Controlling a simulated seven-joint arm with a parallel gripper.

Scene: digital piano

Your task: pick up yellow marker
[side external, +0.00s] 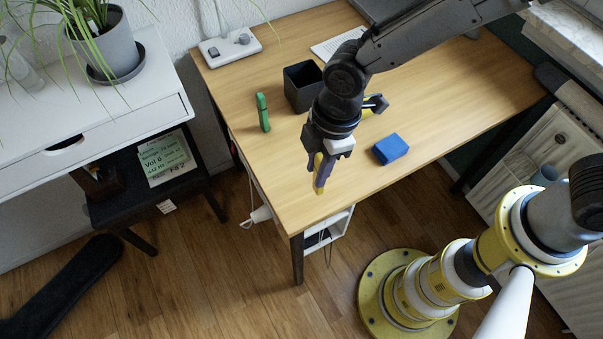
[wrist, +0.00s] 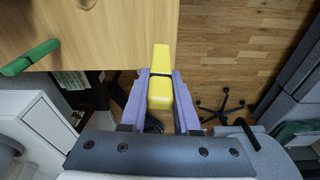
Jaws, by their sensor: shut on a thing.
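The yellow marker (wrist: 161,80) is a thick yellow stick with a dark band, held between the two purple fingers of my gripper (wrist: 160,97). In the side external view my gripper (side external: 321,180) points down over the table's front part, and the yellow marker (side external: 317,163) shows between its fingers. My gripper is shut on the marker. From these views I cannot tell how high it is above the table.
A black square cup (side external: 302,85) stands behind my gripper on the wooden table (side external: 270,185). A blue block (side external: 390,149) lies to the right. A white device (side external: 230,47) sits at the back left. The table's front edge is close to my gripper.

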